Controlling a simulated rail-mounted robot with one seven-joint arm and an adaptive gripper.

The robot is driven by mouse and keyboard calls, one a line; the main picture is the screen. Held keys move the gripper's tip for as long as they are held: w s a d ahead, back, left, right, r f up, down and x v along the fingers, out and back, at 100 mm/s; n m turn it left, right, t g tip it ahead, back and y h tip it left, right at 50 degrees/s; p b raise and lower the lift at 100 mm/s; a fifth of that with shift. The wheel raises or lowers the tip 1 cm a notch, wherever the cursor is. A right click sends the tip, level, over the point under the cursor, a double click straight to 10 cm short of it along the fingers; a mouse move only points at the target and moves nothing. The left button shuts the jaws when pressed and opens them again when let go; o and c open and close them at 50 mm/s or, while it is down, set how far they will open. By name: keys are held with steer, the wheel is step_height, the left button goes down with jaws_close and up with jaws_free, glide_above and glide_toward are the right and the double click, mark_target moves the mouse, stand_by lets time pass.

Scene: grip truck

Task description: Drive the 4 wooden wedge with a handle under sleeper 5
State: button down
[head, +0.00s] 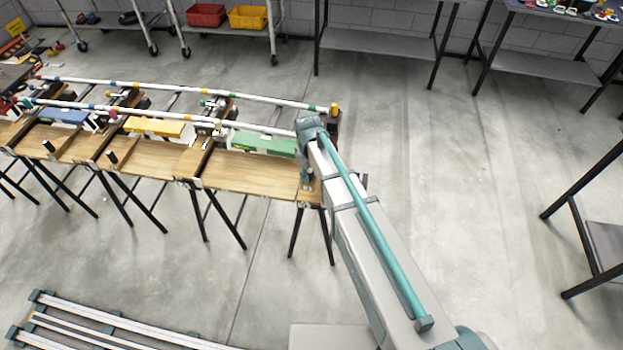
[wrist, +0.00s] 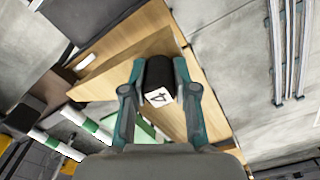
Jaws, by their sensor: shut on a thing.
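In the wrist view my gripper (wrist: 159,72) has its teal fingers closed on the black handle (wrist: 158,76) of the wedge, whose white end is marked 4. Pale wood (wrist: 112,82) shows beyond the handle, probably the wedge body; its contact with the dark beam beside it cannot be told. That dark beam (wrist: 85,32) lies at upper left, possibly sleeper 5; no number is readable. In the head view my gripper (head: 306,180) is low at the right end of the wooden bench, with the wedge mostly hidden by my arm. The rightmost dark sleeper (head: 334,125) shows just behind my arm.
Several dark sleepers cross the wooden bench (head: 245,172) under white banded rails (head: 260,98). Other black handles (head: 112,157) stand along it. Green (head: 264,143) and yellow (head: 155,127) blocks sit between sleepers. Slatted metal rails (head: 110,325) lie at lower left. Open floor is to the right.

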mark_target(310, 184)
steer(key=shift+d, duration=0.35)
steer(key=shift+s+a+f+n, duration=0.1)
steer(key=shift+a+f+n, duration=0.1)
steer(key=shift+a+n, duration=0.15)
steer(key=shift+d+f+b, duration=0.1)
steer(key=shift+f+b, duration=1.25)
steer(key=shift+f, duration=1.3)
steer(key=shift+w+d+f+p, duration=0.1)
steer(key=shift+w+d, duration=0.25)
steer(key=shift+w, duration=2.4)
steer(key=shift+w+d+r+p, duration=0.15)
steer(key=shift+w+d, duration=0.25)
steer(key=shift+w, duration=2.3)
steer(key=shift+w+d+f+p, duration=0.15)
steer(key=shift+w+d, duration=0.2)
steer(key=shift+w, duration=2.4)
steer(key=shift+w, duration=0.1)
steer(key=c, duration=0.8)
jaws_free()
steer(key=shift+w, duration=0.1)
steer(key=shift+o, duration=0.4)
